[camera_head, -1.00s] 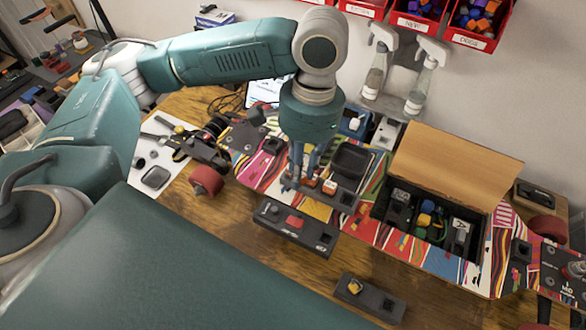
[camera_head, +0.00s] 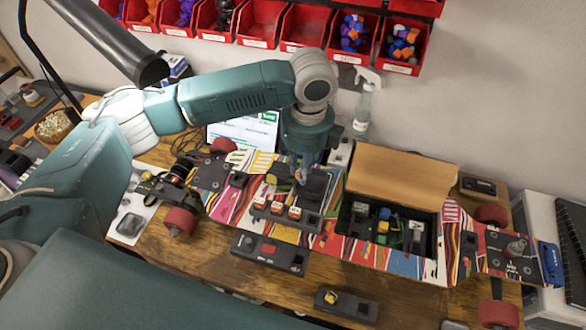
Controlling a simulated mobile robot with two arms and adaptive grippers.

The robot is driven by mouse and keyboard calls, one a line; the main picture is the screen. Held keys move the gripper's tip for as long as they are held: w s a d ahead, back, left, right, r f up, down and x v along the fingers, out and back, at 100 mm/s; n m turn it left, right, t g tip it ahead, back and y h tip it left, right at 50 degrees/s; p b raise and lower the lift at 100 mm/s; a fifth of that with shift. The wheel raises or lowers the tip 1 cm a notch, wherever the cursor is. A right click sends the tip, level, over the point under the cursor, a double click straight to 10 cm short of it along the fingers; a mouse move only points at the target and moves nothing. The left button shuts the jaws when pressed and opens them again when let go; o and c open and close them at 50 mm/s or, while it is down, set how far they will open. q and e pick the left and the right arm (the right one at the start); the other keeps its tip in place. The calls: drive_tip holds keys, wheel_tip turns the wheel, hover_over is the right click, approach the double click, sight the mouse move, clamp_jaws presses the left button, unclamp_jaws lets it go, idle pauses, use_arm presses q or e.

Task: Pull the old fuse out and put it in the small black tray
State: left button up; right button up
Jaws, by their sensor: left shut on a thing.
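My left gripper (camera_head: 301,176) points down over the small black tray (camera_head: 318,198) on the patterned skateboard deck. It is shut on a small pale orange thing that looks like the old fuse (camera_head: 300,178); the fingers and low detail hide most of it. I cannot tell whether it touches the tray. The dark fuse block (camera_head: 286,217) lies just in front of the tray, with orange-and-white fuses (camera_head: 277,208) standing in it and a dark spot at its right end. My right gripper is not in view.
An open box (camera_head: 388,228) of parts with a raised wooden lid stands right of the tray. A black module with a red button (camera_head: 268,250) and a smaller one (camera_head: 346,305) lie in front. A spray bottle (camera_head: 366,105) and laptop (camera_head: 243,132) stand behind.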

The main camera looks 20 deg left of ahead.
use_arm(q)
drive_tip(key=w+f+m, duration=0.1)
drive_tip(key=m, duration=0.2)
drive_tip(key=w+d+f+m+b, duration=0.1)
drive_tip(key=f+m, duration=0.1)
drive_tip(key=m, duration=0.2)
drive_tip(key=w+f+m, duration=0.2)
drive_tip(key=m, duration=0.1)
drive_tip(key=shift+d+m+h+b, duration=0.2)
drive_tip(key=shift+m+h+b, duration=0.1)
drive_tip(key=shift+b, duration=0.05)
drive_tip(key=shift+f+b, duration=0.9)
drive_tip(key=shift+b, duration=0.15)
drive_tip(key=o, duration=1)
